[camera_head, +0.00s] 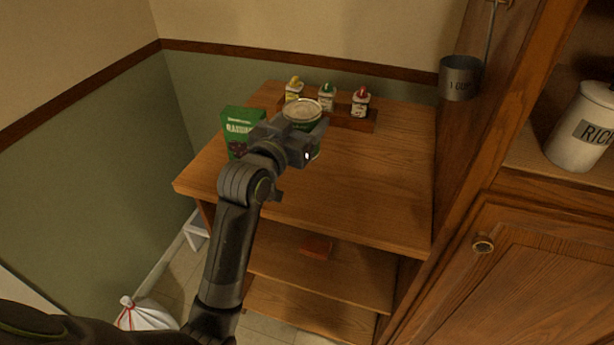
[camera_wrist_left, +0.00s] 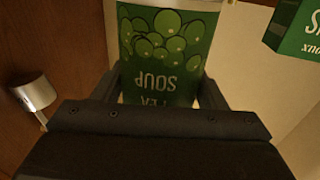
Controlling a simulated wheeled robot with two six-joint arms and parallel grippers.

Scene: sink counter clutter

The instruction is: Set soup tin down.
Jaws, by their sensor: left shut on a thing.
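The soup tin (camera_head: 302,110) is at my left gripper, above or at the back of the wooden counter; its pale round top shows in the head view. In the left wrist view the tin (camera_wrist_left: 168,52) fills the upper middle, with a green label, pea pictures and upside-down "PEA SOUP" lettering. My left gripper (camera_head: 308,128) is shut on it, with one finger on each side of the tin (camera_wrist_left: 165,90). The tin's base is mostly hidden by the gripper, so I cannot tell whether it touches the counter. My right gripper is not in view.
A green raisin packet (camera_head: 240,125) stands just left of the gripper. Several small bottles (camera_head: 360,103) stand in a wooden rack (camera_head: 345,121) behind. The counter's right and front (camera_head: 370,190) are clear. A metal cup (camera_head: 460,78) hangs at the right by the cabinet.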

